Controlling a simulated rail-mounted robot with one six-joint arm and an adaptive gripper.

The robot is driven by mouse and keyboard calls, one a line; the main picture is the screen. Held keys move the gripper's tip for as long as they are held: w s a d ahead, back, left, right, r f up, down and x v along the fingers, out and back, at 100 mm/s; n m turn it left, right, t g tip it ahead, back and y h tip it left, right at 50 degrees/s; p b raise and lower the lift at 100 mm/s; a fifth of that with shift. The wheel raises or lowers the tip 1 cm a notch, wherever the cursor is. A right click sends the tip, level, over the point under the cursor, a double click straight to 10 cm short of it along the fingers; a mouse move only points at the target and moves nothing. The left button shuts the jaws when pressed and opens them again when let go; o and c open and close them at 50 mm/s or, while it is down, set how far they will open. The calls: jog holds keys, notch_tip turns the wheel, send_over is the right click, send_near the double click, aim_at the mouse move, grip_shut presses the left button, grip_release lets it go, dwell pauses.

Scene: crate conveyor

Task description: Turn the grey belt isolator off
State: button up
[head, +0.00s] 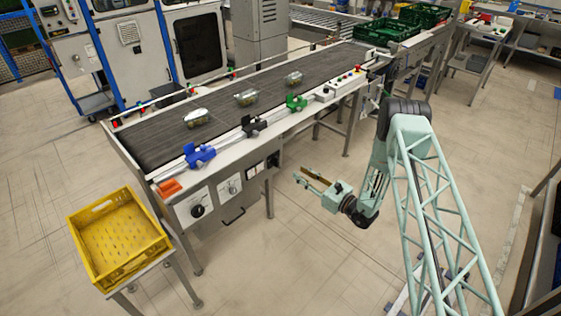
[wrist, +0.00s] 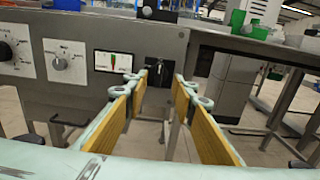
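The conveyor's front panel carries a grey rotary knob (wrist: 60,64) on a white plate, which fits the belt isolator; in the head view the knob (head: 232,189) is small. Its markings are too small to read. A larger black knob (wrist: 5,50) sits on another white plate to its left. My gripper (wrist: 162,82) is open and empty, its two yellow-brown pads well apart. It lies to the right of the grey knob in the wrist view, facing a black plate (wrist: 160,69) with a small metal switch or key. In the head view my gripper (head: 310,182) is clear of the panel.
A small display (wrist: 113,62) sits between grey knob and black plate. A handle (head: 233,216) juts out below the knobs. Coloured clamps, including a blue one (head: 200,156), line the belt edge. A yellow crate (head: 93,279) stands at left. Floor before the panel is clear.

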aim_at(278, 159)
jog(key=shift+x, duration=6.8)
jog(key=shift+c, duration=0.2)
grip_shut()
